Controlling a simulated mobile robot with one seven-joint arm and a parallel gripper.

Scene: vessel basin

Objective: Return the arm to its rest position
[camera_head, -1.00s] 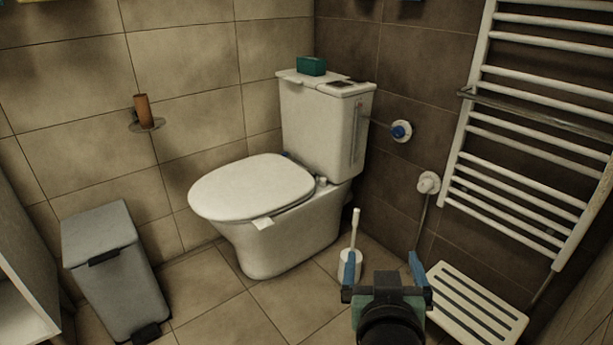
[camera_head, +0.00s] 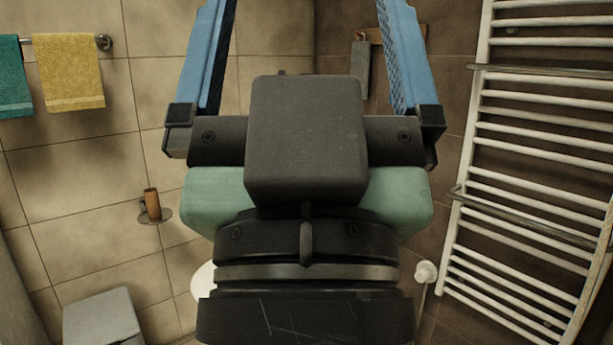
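My gripper (camera_head: 306,30) fills the middle of the head view, raised close to the camera. Its two blue fingers stand wide apart and point up. Their tips run out of the top of the picture. I see nothing held between the parts of the fingers that show. The gripper and wrist hide most of the toilet; only a small piece of its white lid (camera_head: 203,281) shows at the lower left of the wrist.
A white towel radiator (camera_head: 530,175) stands at the right wall. Teal (camera_head: 14,78) and yellow (camera_head: 68,72) towels hang at upper left. A grey bin (camera_head: 102,318) is at lower left, below a wall holder with a brown cylinder (camera_head: 152,204). A grey item (camera_head: 361,70) hangs behind the fingers.

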